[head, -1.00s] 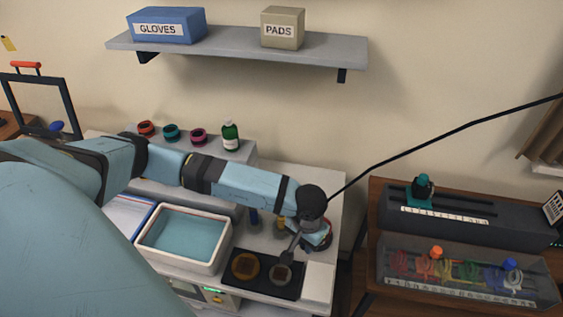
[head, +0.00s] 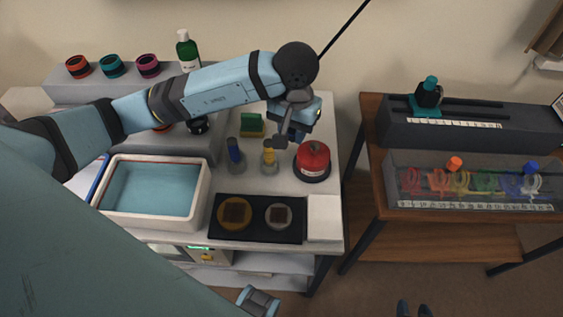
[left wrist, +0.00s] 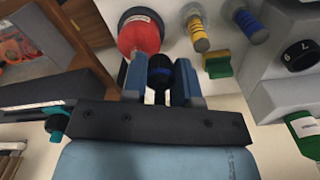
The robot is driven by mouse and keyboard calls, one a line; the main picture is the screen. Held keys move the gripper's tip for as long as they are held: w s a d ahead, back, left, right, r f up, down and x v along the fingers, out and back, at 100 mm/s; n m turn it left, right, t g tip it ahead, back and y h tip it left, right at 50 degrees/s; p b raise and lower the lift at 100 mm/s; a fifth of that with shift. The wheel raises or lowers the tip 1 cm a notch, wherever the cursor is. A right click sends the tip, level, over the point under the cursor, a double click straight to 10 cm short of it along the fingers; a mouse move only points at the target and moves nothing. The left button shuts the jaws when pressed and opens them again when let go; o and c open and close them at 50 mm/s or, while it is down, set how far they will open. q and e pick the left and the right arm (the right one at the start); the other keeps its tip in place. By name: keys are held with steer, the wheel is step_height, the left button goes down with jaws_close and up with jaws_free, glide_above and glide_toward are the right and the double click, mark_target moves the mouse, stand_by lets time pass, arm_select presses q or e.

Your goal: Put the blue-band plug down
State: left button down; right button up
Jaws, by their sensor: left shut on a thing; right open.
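My left gripper (head: 288,143) is shut on a dark plug (left wrist: 160,70), the blue-band plug, and holds it over the rear right of the white bench. In the left wrist view, the plug sits between the two blue-grey fingers (left wrist: 158,82). In the head view, the gripper and arm hide the plug. A red dome-topped canister (head: 313,158) stands just right of the gripper.
Blue (head: 235,153) and yellow (head: 268,155) upright tools and a green-yellow block (head: 252,124) stand left of the gripper. A black mat (head: 257,232) holds two round parts. A white pad (head: 324,217) lies beside it. A water-filled tray (head: 205,190) stands left. A wooden table (head: 370,160) stands right.

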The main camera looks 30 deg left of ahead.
mark_target(290, 186)
arm_select(q)
steer(key=shift+f, duration=0.1)
step_height(290, 186, down, 20)
steer(key=shift+r, duration=0.1)
steer(key=c, duration=0.9)
jaws_free()
